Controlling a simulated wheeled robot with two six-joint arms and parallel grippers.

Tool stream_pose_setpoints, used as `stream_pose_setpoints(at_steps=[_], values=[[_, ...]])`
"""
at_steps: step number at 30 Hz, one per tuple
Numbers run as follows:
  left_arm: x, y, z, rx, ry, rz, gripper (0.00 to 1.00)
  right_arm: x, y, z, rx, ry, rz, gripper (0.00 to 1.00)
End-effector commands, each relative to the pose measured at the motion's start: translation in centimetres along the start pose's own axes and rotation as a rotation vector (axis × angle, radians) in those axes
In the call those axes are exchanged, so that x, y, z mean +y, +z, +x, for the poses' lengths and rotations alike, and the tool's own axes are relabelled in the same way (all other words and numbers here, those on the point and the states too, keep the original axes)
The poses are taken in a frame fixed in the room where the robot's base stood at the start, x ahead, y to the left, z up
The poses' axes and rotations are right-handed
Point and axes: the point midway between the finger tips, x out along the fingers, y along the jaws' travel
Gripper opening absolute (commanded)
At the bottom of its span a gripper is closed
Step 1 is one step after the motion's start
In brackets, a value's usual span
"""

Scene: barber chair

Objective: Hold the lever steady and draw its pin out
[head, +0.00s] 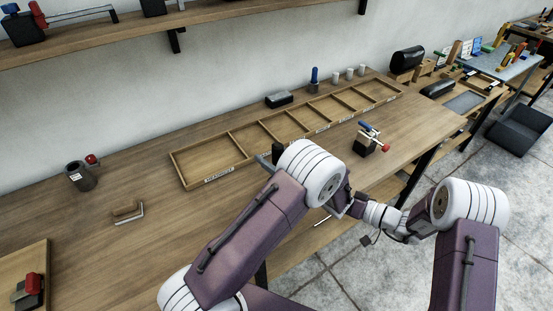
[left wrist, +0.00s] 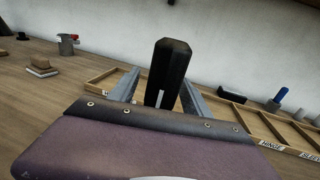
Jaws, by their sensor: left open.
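A small fixture with a blue-topped bar and a red knob (head: 370,137) sits on a dark block near the table's front edge; it looks like the lever and pin, but is too small to be sure. My left gripper (head: 268,161) is at the tray's front edge, well left of that fixture and partly hidden by my arm. In the left wrist view its fingers (left wrist: 160,85) are open. A dark upright post (left wrist: 170,65) shows between them, and I cannot tell whether they touch it. My right gripper's jaws are not clear behind my arm links.
A long wooden compartment tray (head: 213,179) lies along the table. Behind it are a black box (head: 279,99), a blue-handled tool (head: 314,76) and small cups. A grey cup (head: 80,177) and a wooden block (head: 126,208) stand at left. The table between block and tray is clear.

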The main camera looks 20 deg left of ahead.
Motion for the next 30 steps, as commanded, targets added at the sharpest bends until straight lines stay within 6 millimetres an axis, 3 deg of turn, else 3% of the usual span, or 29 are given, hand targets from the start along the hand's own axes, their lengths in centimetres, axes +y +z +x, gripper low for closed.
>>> stream_pose_setpoints(at_steps=[4,5,10,11,30], values=[[0.00,0.00,-0.01,0.000,0.000,0.000,0.56,0.00,0.00,0.00,0.000,0.000,0.000,0.36],[0.00,0.00,-0.01,0.000,0.000,0.000,0.50,0.00,0.00,0.00,0.000,0.000,0.000,0.36],[0.01,-0.01,-0.02,0.000,0.000,0.000,0.03,0.00,0.00,0.00,0.000,0.000,0.000,0.36],[0.01,-0.01,-0.03,0.000,0.000,0.000,0.00,0.00,0.00,0.00,0.000,0.000,0.000,0.36],[0.01,-0.01,-0.04,0.000,0.000,0.000,0.00,0.00,0.00,0.00,0.000,0.000,0.000,0.36]])
